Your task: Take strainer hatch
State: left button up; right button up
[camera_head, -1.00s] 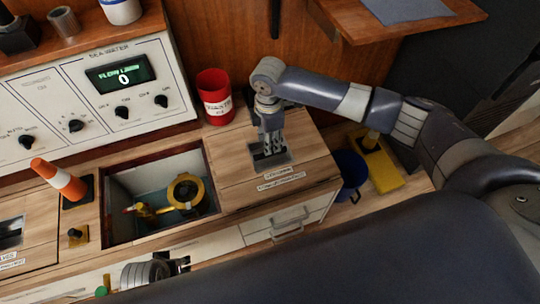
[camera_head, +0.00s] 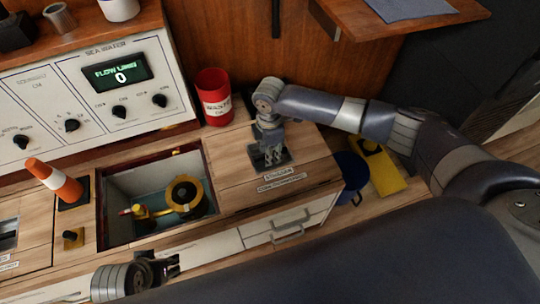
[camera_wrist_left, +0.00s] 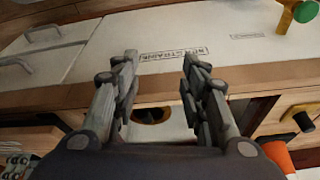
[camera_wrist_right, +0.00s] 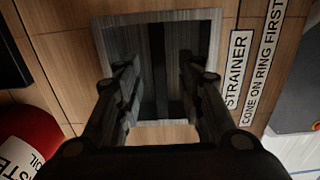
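The strainer hatch (camera_head: 235,170) is a wooden lid in the counter, with a label reading STRAINER (camera_wrist_right: 236,70) near its front edge. A square metal recess (camera_wrist_right: 205,40) with a dark bar (camera_wrist_right: 158,60) is set in it. My right gripper (camera_head: 270,155) points down at this recess. In the right wrist view its open fingers (camera_wrist_right: 160,75) stand on either side of the bar, with gaps showing. My left gripper (camera_head: 172,267) is low at the counter front. In the left wrist view its fingers (camera_wrist_left: 158,65) are apart and empty.
Left of the hatch is an open well (camera_head: 115,190) with a yellow ring fitting (camera_head: 184,194). A blue bucket (camera_head: 349,178) is right of the counter.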

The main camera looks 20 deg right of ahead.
grip_shut()
jog(key=shift+w+r, duration=0.1)
jog(key=shift+r, duration=0.05)
jog(key=shift+r, duration=0.1)
